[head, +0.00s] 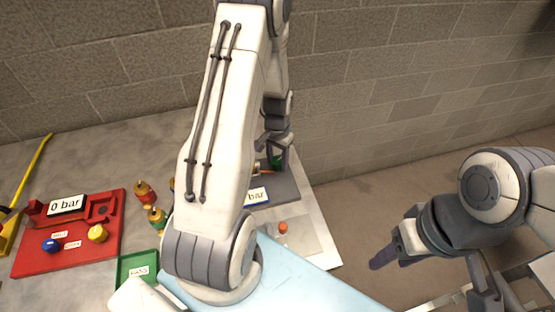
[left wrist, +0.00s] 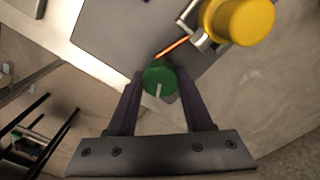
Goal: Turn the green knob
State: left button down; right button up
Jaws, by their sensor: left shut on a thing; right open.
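The green knob (left wrist: 160,80) is round with a pale pointer line on its face. In the left wrist view it sits between the two fingers of my left gripper (left wrist: 160,92), which is shut on it. In the head view my left gripper (head: 277,152) is at the back right of the bench, and only a bit of the green knob (head: 277,161) shows there. My left arm hides much of the middle of the bench. My right gripper (head: 392,257) is open and empty, off to the right over the floor.
A yellow knob (left wrist: 238,20) and an orange stick (left wrist: 172,48) are close to the green knob. A red panel (head: 115,240) with blue and yellow knobs is at the left. A green tray (head: 122,272) and a light blue surface (head: 300,285) are in front. A brick wall stands behind.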

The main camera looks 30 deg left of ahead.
aim_at(277, 160)
pick_arm(q)
jog(key=shift+c, duration=1.5)
grip_release()
notch_tip(277, 160, up, 9)
jog(key=shift+w+r+b, duration=0.1)
jog(key=shift+b, duration=0.75)
jog(key=shift+r, duration=0.65)
jog(key=s+d+r+m, duration=0.2)
jog(key=d+r, duration=0.2)
jog(key=d, duration=0.7)
jog(key=s+d+r+m, duration=0.2)
jog(key=s+d, duration=0.5)
jog(key=s, duration=0.2)
jog(key=s+d+r+m+h, duration=0.1)
jog(key=s+d+r+m, duration=0.2)
jog(key=s+d, duration=0.4)
jog(key=s, duration=0.3)
jog(key=shift+s+d+r, duration=0.15)
jog(key=shift+s+d, duration=0.05)
jog(key=shift+d, duration=0.2)
